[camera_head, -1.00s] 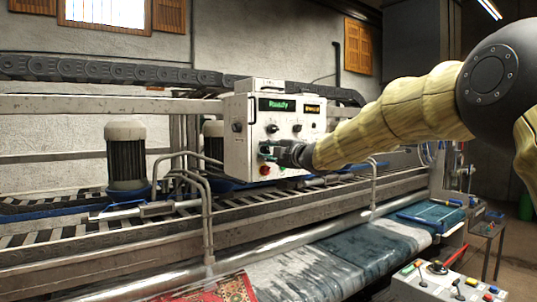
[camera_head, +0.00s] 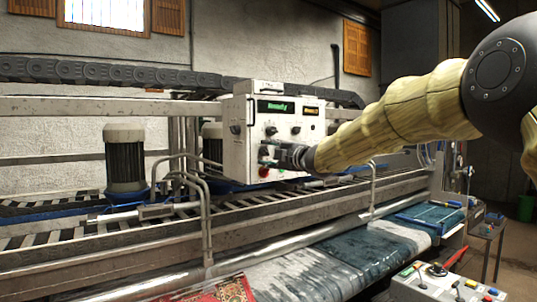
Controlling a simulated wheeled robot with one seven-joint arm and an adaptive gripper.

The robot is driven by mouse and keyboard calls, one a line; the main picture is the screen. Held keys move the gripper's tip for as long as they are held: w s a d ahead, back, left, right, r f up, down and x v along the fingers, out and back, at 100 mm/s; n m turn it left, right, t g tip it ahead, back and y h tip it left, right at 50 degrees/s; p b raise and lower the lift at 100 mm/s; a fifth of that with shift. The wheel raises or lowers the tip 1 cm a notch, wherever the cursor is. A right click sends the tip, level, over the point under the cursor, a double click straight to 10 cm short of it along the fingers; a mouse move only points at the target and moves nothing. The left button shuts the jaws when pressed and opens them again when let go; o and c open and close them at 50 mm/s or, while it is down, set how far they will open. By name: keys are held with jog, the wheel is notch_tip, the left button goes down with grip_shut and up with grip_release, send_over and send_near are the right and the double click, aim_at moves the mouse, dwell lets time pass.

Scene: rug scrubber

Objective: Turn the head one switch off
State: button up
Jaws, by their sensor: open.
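The white control box (camera_head: 241,152) hangs on the machine's beam in the middle of the view. It has a green-lit display (camera_head: 275,107), a small amber display (camera_head: 311,111) and several dark knobs, such as a left knob (camera_head: 236,129), a middle knob (camera_head: 271,131) and a right knob (camera_head: 295,131). A red button (camera_head: 264,172) sits low on its face. I cannot read which is the head one switch. My gripper (camera_head: 268,156) is open at the lower middle of the face, just above the red button. Its fingers hide part of the panel; contact cannot be told.
Metal rails and bent pipes (camera_head: 206,215) run across the front of the machine. A grey motor (camera_head: 125,160) stands at left. Wet rugs (camera_head: 330,258) lie on the bed below. A second control panel (camera_head: 440,287) is at lower right.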

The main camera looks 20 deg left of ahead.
jog(key=v, duration=1.1)
jog(key=shift+s+d+r, duration=0.1)
